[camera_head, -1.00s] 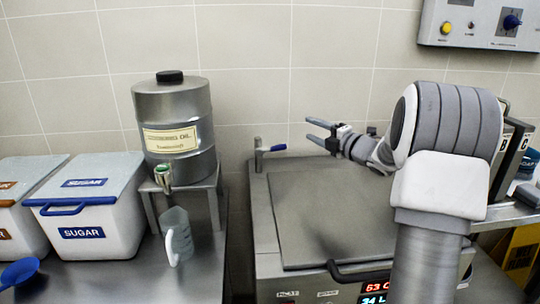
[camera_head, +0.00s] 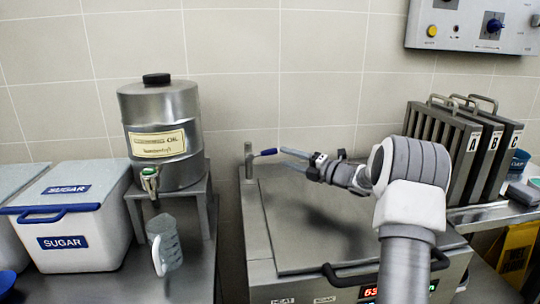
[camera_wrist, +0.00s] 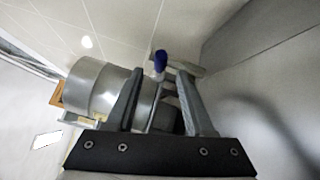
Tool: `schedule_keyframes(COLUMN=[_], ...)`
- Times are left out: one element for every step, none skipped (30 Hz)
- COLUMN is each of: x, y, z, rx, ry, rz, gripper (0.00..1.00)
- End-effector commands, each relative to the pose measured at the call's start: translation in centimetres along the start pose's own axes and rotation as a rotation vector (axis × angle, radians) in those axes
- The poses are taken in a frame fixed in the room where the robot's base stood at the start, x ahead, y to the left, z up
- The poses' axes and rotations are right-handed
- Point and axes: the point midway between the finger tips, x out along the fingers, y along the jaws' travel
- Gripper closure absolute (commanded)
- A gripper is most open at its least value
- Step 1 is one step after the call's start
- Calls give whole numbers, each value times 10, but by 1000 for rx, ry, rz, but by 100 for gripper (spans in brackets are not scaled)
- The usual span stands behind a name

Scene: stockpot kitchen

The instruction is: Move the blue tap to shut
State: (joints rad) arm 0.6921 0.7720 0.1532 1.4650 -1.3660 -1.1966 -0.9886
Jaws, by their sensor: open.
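The blue tap (camera_head: 265,153) has a blue lever on a metal post at the back left corner of the steel kettle (camera_head: 300,205). The lever points right, towards my gripper. My gripper (camera_head: 283,157) is open and empty, with its fingertips just right of the lever's end. In the wrist view the blue lever end (camera_wrist: 160,60) shows just beyond and between the two fingertips (camera_wrist: 160,75). I cannot tell whether either finger touches it.
The kettle's lid is down, with a black front handle (camera_head: 350,277). Left stand an oil drum (camera_head: 160,110) with a green-topped tap, a clear jug (camera_head: 165,245) and a sugar bin (camera_head: 75,225). Racks (camera_head: 470,150) marked A, B and C stand right. A control panel (camera_head: 475,25) hangs upper right.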

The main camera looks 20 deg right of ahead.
Motion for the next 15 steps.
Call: schedule_keyframes(x=[13, 19, 27, 33, 39, 45, 50, 54, 59, 63, 66, 68, 70, 72, 73], y=[-2, -2, -2, -2, -1, -2, -1, -1, -2, -1, -1, -1, -1, -1, -1], z=[-1, -2, -1, -1, -1, -1, -1, -1, -1, 0, 0, 0, 0, 0, 0], rx=[-1, 0, 0, 0, 0, 0, 0, 0, 1, 0, 0, 0, 1, 0, 1], ry=[3, 3, 2, 2, 3, 2, 1, 1, 1, 1, 1, 0, 0, -1, -1], rz=[1, 2, 1, 1, 2, 1, 1, 1, 0, 0, 0, 0, -1, -1, -1], gripper=[47, 47, 47, 47, 47, 47, 47, 47, 47, 47, 47, 47, 47, 47, 47])
